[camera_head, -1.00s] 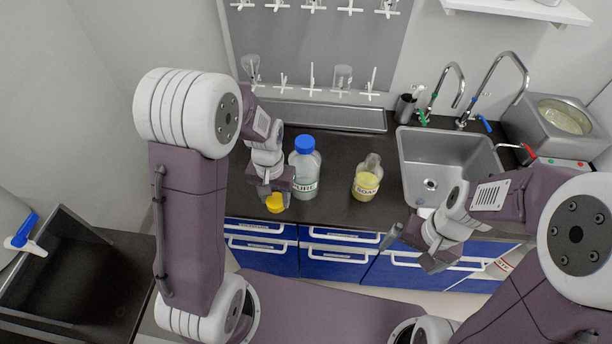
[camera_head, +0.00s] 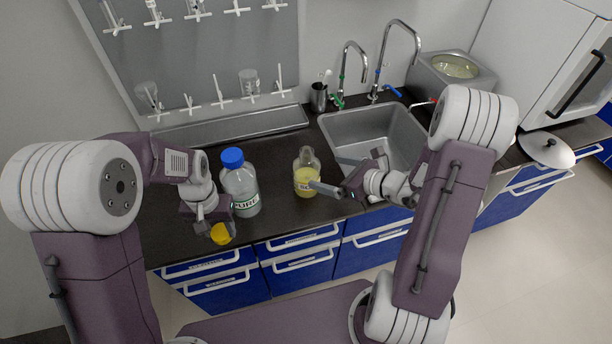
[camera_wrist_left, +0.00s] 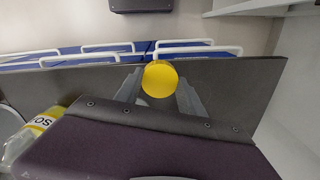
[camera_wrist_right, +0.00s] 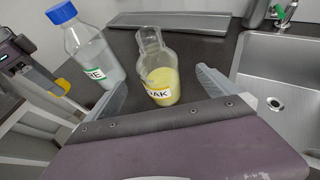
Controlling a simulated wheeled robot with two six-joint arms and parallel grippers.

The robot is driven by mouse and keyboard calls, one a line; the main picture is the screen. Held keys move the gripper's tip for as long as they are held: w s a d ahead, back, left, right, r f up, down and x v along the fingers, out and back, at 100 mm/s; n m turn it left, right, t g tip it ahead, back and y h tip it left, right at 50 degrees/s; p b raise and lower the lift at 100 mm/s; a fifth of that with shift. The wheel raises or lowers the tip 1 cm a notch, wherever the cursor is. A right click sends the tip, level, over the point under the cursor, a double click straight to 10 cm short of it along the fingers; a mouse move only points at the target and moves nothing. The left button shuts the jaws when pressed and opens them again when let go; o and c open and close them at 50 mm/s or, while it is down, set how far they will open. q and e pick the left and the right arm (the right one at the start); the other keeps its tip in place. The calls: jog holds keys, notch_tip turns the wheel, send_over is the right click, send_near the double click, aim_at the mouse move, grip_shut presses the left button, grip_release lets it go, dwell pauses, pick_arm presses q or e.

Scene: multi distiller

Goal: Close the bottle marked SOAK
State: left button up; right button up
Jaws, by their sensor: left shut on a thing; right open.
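The bottle marked SOAK (camera_head: 305,176) stands upright on the counter, uncapped, with yellow contents. In the right wrist view it (camera_wrist_right: 160,80) stands between the spread fingers, beyond their tips. My right gripper (camera_head: 330,178) is open beside it, coming from the right; I cannot tell whether a finger touches it. My left gripper (camera_head: 214,232) is shut on a yellow cap (camera_head: 221,234) near the counter's front edge. The cap also shows between the fingers in the left wrist view (camera_wrist_left: 160,78). Part of the SOAK label (camera_wrist_left: 42,123) appears at that view's left edge.
A blue-capped bottle marked PURE (camera_head: 241,186) stands between my left gripper and the SOAK bottle. A sink (camera_head: 375,130) with taps lies behind my right gripper. A rack board (camera_head: 200,50) stands at the back. Counter in front of the SOAK bottle is clear.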

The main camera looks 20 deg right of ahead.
aim_at(317, 170)
pick_arm(q)
jog(key=shift+r+p, duration=0.25)
jog(key=shift+p, duration=0.05)
pick_arm(e)
jog(key=x, duration=0.7)
jog(key=shift+s, duration=0.1)
pick_arm(q)
jog(key=shift+r, duration=0.2)
pick_arm(e)
jog(key=shift+w+a, duration=0.2)
jog(key=shift+a, duration=0.05)
pick_arm(q)
jog(key=shift+r+p, duration=0.4)
jog(key=shift+p, duration=0.2)
pick_arm(e)
jog(key=x, duration=0.4)
jog(key=shift+w+a, duration=0.2)
jog(key=shift+w, duration=0.1)
jog(key=shift+s, duration=0.1)
